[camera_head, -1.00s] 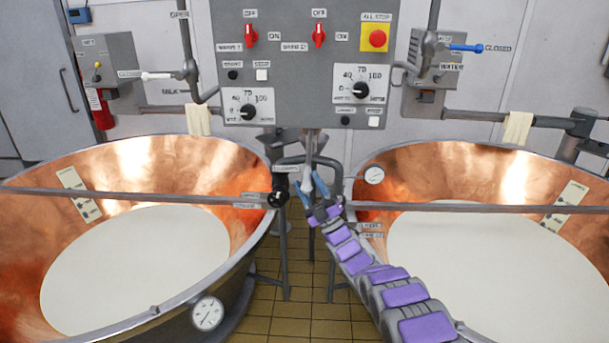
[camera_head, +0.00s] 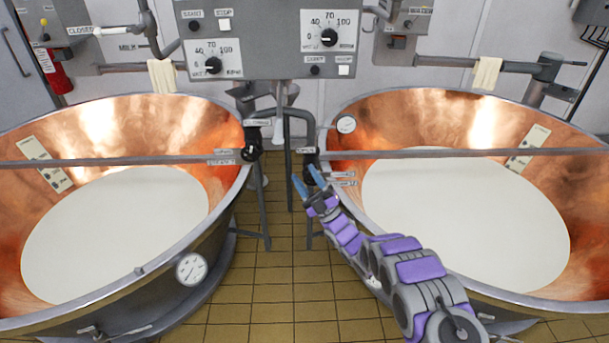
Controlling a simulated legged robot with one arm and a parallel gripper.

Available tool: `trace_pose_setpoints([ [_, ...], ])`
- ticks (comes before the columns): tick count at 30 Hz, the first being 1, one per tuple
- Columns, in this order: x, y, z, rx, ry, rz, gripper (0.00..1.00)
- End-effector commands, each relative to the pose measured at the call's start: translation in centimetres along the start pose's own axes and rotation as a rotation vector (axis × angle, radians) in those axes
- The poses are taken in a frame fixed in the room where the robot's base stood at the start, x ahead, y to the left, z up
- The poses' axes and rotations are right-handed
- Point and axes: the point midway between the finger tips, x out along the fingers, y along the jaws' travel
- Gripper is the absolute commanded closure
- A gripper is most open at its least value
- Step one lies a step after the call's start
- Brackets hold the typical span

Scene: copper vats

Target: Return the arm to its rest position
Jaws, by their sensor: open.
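My arm, grey with purple pads, reaches up from the lower right in the head view. My gripper (camera_head: 304,180) has blue fingertips that stand apart, and nothing shows between them. It is in the gap between the two copper vats, just left of the right vat's rim. The left copper vat (camera_head: 190,160) and the right copper vat (camera_head: 345,168) each hold a pale white liquid.
A grey control panel (camera_head: 262,60) with dials hangs above the gap. A metal bar crosses each vat. Cloths (camera_head: 162,76) hang from the pipes behind. The tiled floor (camera_head: 265,290) between the vats is clear in front. A gauge (camera_head: 191,268) sits on the left vat's outside.

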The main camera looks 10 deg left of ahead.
Motion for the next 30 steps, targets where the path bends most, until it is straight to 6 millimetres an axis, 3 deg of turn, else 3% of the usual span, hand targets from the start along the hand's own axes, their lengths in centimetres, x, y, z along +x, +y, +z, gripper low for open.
trace_pose_setpoints([
  [11, 0.2, 0.1, 0.4, -0.004, -0.016, -0.013, 0.49],
  [16, 1.1, 1.5, 3.0, -0.034, -0.149, -0.099, 0.49],
  [24, 1.3, 7.1, 8.7, -0.105, -0.543, -0.255, 0.49],
  [30, -0.5, 12.9, 10.5, -0.138, -0.854, -0.294, 0.49],
])
